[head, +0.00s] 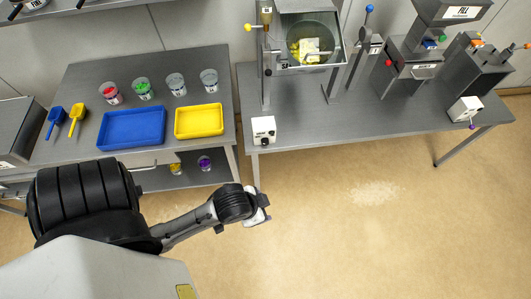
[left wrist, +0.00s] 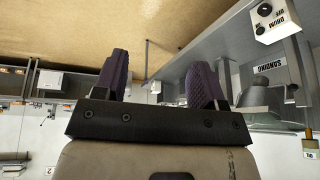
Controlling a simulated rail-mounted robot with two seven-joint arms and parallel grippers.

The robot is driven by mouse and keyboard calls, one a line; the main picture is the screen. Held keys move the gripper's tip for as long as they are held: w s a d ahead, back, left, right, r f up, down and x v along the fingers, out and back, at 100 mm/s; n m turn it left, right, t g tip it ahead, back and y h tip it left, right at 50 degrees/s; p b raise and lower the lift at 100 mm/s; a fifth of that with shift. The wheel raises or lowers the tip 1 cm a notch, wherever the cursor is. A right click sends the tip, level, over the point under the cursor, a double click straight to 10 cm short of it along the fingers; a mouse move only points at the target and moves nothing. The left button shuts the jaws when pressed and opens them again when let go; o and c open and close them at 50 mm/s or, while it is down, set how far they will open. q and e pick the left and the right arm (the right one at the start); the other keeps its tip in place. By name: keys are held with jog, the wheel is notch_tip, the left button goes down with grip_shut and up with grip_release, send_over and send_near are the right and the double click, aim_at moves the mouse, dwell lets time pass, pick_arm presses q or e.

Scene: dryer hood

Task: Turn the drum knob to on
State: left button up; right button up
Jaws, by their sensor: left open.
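The drum control is a small white box (head: 263,127) at the near left corner of the right grey bench in the head view. Its black knob (head: 264,141) is on the front. The box also shows in the left wrist view (left wrist: 283,28) at the top right, with a dark round knob (left wrist: 264,9) and a DRUM label. Which way the knob points is too small to tell. My left gripper (left wrist: 158,68) is open and empty, its purple fingers apart. In the head view it is in front of the bench, below the box and apart from it. My right gripper is not in view.
A drum hood (head: 313,40) stands behind the box. Another white box (head: 465,109) is at the bench's right. The left bench holds a blue tray (head: 131,127), a yellow tray (head: 199,121), cups and scoops.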

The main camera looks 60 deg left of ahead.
pick_arm(q)
jog(key=w+a+f+t+b, duration=0.1)
jog(key=w+f+b, duration=0.2)
jog(key=f+b, duration=0.5)
jog(key=w+a+f+t+b, duration=0.1)
jog(key=w+f+b, duration=0.3)
jog(key=f+b, duration=0.4)
jog(key=n+y+b, duration=0.6)
jog(key=y+b, duration=1.1)
jog(key=b, duration=0.2)
send_near(265, 144)
jog(key=b+x, duration=0.2)
jog(key=x, duration=0.5)
jog(key=shift+w+a+f, duration=0.15)
jog(key=shift+a, duration=0.1)
jog(key=shift+x, duration=0.95)
jog(key=shift+c, duration=0.3)
